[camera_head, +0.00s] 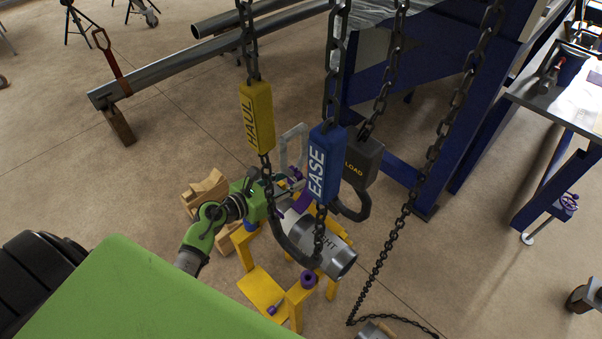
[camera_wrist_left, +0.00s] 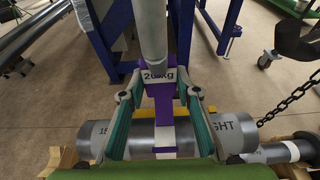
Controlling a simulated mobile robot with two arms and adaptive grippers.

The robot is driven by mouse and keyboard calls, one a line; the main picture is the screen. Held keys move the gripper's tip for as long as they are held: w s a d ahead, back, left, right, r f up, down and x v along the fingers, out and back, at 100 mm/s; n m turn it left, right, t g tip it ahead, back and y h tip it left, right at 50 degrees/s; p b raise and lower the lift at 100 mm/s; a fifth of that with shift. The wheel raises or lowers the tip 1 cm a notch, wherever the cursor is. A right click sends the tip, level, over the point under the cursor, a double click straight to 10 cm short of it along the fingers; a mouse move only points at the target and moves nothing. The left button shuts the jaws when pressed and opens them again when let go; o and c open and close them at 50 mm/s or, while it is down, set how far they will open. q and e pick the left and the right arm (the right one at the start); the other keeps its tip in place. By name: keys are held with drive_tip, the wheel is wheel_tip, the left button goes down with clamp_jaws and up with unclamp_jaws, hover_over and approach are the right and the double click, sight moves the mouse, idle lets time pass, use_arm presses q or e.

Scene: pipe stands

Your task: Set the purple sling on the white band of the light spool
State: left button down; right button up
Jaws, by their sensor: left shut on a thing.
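The light spool (camera_head: 336,248) is a grey metal pipe piece lying on a yellow stand (camera_head: 262,287); its lettering is partly covered. It also shows in the left wrist view (camera_wrist_left: 232,132), lying crosswise below my fingers. The white band (camera_wrist_left: 165,137) is near its middle. The purple sling (camera_wrist_left: 158,88), with a "20 kg" label, is between the two fingertips of my left gripper (camera_wrist_left: 160,97). Purple strap shows over the spool at the white band; whether it bears on it cannot be told. In the head view my left gripper (camera_head: 278,192) is behind the spool's left end. My right gripper is out of view.
Chains with a yellow HAUL tag (camera_head: 257,115) and a blue EASE tag (camera_head: 327,165) hang in front of the spool. A dark LOAD block (camera_head: 362,160) with a hook hangs beside them. A blue frame (camera_head: 470,110) stands behind. Wooden blocks (camera_head: 205,192) lie left of the stand.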

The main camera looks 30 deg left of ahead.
use_arm(q)
drive_tip(key=shift+a, duration=0.25)
drive_tip(key=shift+s+r, duration=0.1)
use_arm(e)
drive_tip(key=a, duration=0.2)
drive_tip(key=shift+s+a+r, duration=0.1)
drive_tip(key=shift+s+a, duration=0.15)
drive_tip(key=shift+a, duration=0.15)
use_arm(q)
drive_tip(key=shift+d+f+b, duration=0.1)
drive_tip(key=shift+f+b, duration=0.4)
drive_tip(key=shift+f, duration=0.15)
wheel_tip(320, 180, down, 2)
drive_tip(key=shift+f+b, duration=0.2)
drive_tip(key=shift+b, duration=0.9)
wheel_tip(320, 180, down, 2)
drive_tip(key=shift+b, duration=0.9)
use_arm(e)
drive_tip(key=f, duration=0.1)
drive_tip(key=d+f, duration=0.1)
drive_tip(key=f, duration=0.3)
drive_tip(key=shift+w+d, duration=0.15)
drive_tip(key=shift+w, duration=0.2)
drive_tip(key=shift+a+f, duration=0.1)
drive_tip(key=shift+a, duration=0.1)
